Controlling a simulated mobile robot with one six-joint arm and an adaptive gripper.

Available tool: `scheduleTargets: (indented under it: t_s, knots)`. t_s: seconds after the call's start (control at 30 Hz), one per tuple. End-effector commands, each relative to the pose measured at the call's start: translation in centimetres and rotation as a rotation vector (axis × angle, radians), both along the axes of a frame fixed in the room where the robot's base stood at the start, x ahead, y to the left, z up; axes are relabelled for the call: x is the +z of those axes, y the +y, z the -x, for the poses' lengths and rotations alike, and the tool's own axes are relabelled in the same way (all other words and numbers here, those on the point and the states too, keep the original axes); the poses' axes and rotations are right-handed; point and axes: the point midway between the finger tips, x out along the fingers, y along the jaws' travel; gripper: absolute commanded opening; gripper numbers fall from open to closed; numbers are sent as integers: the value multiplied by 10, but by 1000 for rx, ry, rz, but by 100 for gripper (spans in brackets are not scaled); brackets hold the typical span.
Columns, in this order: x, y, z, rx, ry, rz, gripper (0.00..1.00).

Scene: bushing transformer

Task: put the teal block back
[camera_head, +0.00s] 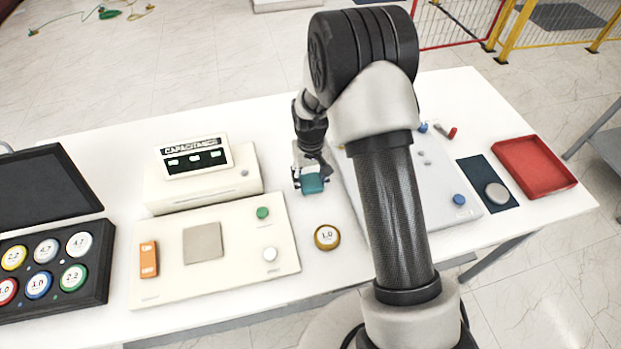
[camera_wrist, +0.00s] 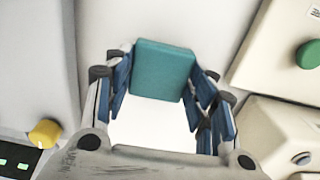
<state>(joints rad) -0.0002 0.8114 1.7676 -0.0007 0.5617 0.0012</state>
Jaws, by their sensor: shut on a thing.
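The teal block (camera_head: 312,184) is held between the fingers of my gripper (camera_head: 311,178), over the white table strip between the cream panel and the pale grey panel. In the wrist view the teal block (camera_wrist: 163,70) sits squarely between the blue-padded fingers of my gripper (camera_wrist: 160,85), which are shut on its two sides. I cannot tell whether the block touches the table or hangs just above it. No marked place for the block can be made out; my arm hides part of the pale grey panel.
A cream capacitance meter (camera_head: 205,175) and a cream panel (camera_head: 170,270) with buttons stand left. A gold-rimmed disc (camera_head: 327,237) lies nearer the front. A black case (camera_head: 60,275) of discs is far left. A pale grey panel (camera_head: 450,190) and red tray (camera_head: 533,164) are right.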

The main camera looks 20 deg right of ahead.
Motion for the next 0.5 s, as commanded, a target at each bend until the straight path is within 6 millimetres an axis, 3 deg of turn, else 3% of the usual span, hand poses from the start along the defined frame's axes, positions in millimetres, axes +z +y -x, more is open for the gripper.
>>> scheduleTargets:
  t_s: [0.17, 0.2, 0.5]
  knots:
    - [-4, 0, 0, 0, 1, 0, 29]
    - [-4, 0, 0, 0, 1, 0, 53]
    - [-3, 0, 0, 0, 1, 0, 71]
